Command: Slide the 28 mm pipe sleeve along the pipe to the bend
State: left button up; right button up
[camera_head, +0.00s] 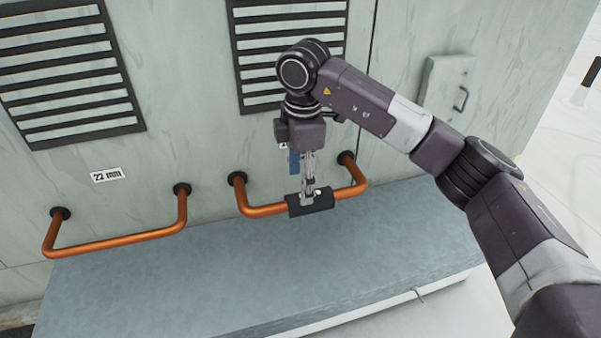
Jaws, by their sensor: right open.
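The black pipe sleeve (322,203) sits around the front run of the right copper pipe (265,211), between its two bends and nearer the right one. My right gripper (312,196) points down at the sleeve with its jaws open. Its fingertips are at the top of the sleeve; I cannot tell whether they touch it. The label above this pipe is mostly hidden behind the gripper. My left gripper is not in view.
A second copper pipe (120,240), without a sleeve, stands at left under a "22 mm" label (107,175). Both pipes come out of the pale cooler wall (200,100), above a grey ledge (240,270). Louvred vents (65,75) and a small hatch (445,85) are higher up.

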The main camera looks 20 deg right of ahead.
aim_at(325, 191)
jog(key=f+p, duration=0.1)
jog(key=f, duration=0.4)
jog(key=shift+w+p, duration=0.2)
jog(key=shift+p, duration=0.15)
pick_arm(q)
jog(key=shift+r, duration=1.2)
pick_arm(e)
jog(key=shift+f, duration=0.75)
jog(key=shift+c, duration=0.4)
jog(key=c, duration=1.1)
jog(key=shift+w+d, duration=0.2)
jog(key=shift+d, duration=0.3)
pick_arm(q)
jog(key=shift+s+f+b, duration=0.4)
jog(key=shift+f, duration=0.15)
pick_arm(e)
jog(key=shift+d, duration=2.45)
